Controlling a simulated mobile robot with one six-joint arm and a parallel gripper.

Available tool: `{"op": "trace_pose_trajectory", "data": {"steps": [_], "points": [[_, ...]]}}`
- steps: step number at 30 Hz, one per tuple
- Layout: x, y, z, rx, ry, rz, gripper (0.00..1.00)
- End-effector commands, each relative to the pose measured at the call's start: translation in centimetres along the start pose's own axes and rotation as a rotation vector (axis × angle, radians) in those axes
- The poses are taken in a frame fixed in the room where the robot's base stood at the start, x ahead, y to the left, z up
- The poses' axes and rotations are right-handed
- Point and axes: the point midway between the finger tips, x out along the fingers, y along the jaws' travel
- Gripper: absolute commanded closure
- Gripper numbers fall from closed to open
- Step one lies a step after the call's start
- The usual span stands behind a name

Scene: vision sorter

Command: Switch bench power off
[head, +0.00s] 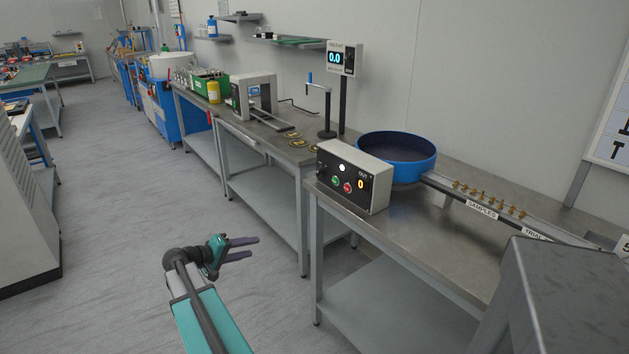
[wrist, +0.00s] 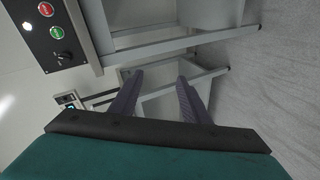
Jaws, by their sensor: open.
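A control box (head: 352,176) with a dark front panel stands on the near steel bench. The wrist view shows the box's panel at upper left, with the green button (wrist: 56,32), red button (wrist: 46,9) and a small black knob (wrist: 57,57). I cannot read which control is bench power. My gripper (head: 255,247) is open and empty, left of the bench and apart from the box. Its fingers also show in the wrist view (wrist: 159,82).
A blue bowl (head: 412,164) and a track (head: 500,204) with several brass parts lie beside the box. A post display (head: 342,60) reads 0.0. A grey housing (head: 565,300) stands front right. The floor (head: 110,265) around my arm is clear.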

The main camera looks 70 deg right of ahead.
Motion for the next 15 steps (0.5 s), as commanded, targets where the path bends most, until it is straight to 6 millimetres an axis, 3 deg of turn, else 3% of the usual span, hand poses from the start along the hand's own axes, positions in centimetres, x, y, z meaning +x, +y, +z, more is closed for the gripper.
{"op": "trace_pose_trajectory", "data": {"steps": [3,9,12,15], "points": [[2.7,7.0,-2.3,0.088,0.007,0.128,0.57],[5.1,16.9,-4.1,0.193,0.019,0.311,0.57],[5.6,20.0,-4.4,0.224,0.023,0.369,0.57],[5.8,21.7,-4.5,0.239,0.024,0.401,0.57]]}}
